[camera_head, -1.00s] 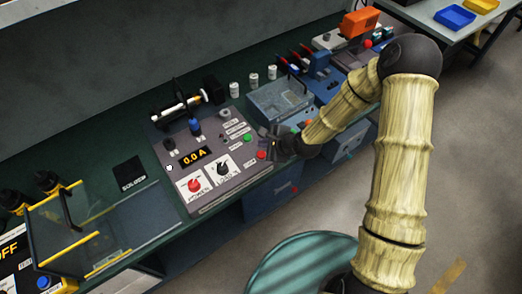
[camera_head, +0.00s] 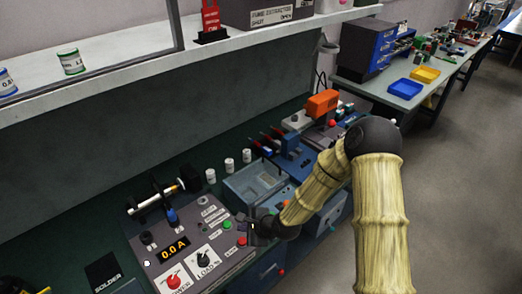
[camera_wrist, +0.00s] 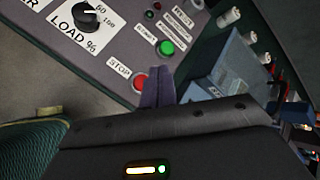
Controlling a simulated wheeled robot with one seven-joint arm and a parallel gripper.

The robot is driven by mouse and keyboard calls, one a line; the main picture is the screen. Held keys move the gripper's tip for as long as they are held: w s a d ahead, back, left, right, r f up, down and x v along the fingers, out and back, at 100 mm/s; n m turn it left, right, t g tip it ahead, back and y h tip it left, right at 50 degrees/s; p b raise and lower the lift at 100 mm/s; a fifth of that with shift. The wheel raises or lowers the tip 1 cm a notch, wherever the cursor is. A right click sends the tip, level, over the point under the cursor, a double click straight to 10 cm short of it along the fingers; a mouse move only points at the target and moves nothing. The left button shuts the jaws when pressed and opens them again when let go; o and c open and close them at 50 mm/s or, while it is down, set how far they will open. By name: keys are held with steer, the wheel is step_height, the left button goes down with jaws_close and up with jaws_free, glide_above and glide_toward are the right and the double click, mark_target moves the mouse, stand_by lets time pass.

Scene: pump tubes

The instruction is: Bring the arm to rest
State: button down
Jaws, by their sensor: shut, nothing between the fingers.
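My gripper (camera_head: 253,227) is at the right edge of the grey control panel (camera_head: 152,262), close to its green and red buttons. The panel shows "0.0 A" on its display (camera_head: 174,248) and has a red power knob (camera_head: 173,282) and a black load knob (camera_head: 202,261). In the wrist view my gripper's fingers (camera_wrist: 158,88) are together with nothing between them. They appear beside the red stop button (camera_wrist: 140,82), with the green button (camera_wrist: 167,47) beyond. I cannot tell whether the fingertips touch the panel.
A blue-grey tray (camera_head: 235,194) and small white jars (camera_head: 229,165) stand behind my gripper. An orange device (camera_head: 322,104) is farther back on the bench. A shelf (camera_head: 240,40) runs above. Open floor (camera_head: 450,180) lies right of my arm.

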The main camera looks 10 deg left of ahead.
steer(key=shift+d, duration=0.1)
steer(key=s+d+r+n+h, duration=0.1)
steer(key=d+r+n+h, duration=0.25)
steer(key=d, duration=0.45)
steer(key=d+r+n+h, duration=0.2)
steer(key=d+r+n, duration=0.25)
steer(key=d, duration=0.35)
steer(key=s+d+r+n+g+h, duration=0.1)
steer(key=s+d+r+n+h, duration=0.1)
steer(key=s+d+r+n, duration=0.4)
steer(key=s+d+r, duration=0.3)
steer(key=s+d, duration=0.2)
steer(key=shift+d+r+n+g, duration=0.25)
steer(key=shift+d+n+g, duration=0.1)
steer(key=shift+n+g, duration=0.05)
steer(key=shift+h, duration=0.25)
